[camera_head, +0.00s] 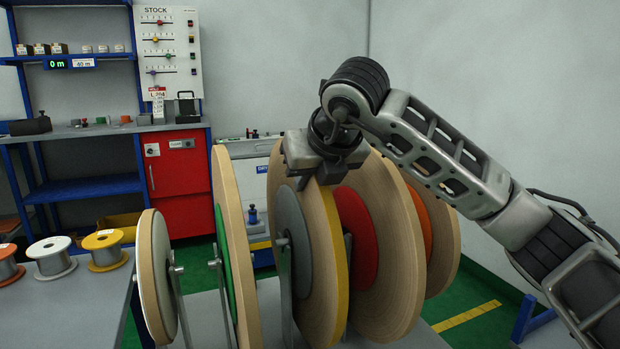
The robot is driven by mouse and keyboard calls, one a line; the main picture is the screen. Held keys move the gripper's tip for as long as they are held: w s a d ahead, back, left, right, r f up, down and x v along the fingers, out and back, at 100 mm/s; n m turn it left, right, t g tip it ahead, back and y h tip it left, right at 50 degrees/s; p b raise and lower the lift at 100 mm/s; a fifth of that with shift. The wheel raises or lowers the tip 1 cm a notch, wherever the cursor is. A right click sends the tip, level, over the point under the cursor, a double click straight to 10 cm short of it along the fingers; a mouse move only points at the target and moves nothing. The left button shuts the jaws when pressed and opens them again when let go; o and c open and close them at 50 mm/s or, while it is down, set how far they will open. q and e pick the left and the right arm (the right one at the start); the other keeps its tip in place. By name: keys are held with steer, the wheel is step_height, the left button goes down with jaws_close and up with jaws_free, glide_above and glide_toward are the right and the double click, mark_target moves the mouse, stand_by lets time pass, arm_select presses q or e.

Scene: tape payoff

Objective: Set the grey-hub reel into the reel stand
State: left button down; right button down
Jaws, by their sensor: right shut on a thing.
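The grey-hub reel (318,255) is a large upright disc of tan tape with a grey hub face and a yellow band along one edge. My right gripper (322,172) is at its top rim and shut on it from above. The reel stand has a grey base (268,300) and thin metal uprights (285,290). One upright stands in front of the grey hub, and another shows just right of the reel. The reel's underside is out of frame, so I cannot tell whether it rests in the stand. My left gripper is not in view.
A green-hub reel (232,240) and a small white-hub reel (150,280) stand to the left. A red-hub reel (400,265) and an orange-hub reel (448,245) stand close on the right. Small spools (52,256) sit on the left table.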

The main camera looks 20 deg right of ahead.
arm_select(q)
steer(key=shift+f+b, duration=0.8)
arm_select(e)
steer(key=shift+f, duration=0.5)
steer(key=c, duration=1.3)
jaws_free()
steer(key=shift+f, duration=0.5)
steer(key=shift+s+r, duration=0.4)
steer(key=shift+r, duration=0.3)
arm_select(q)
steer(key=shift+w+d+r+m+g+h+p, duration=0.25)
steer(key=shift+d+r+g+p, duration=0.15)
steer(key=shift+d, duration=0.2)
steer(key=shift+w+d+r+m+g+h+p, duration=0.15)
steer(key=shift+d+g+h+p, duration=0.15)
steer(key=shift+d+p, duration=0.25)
arm_select(e)
steer(key=v, duration=1.5)
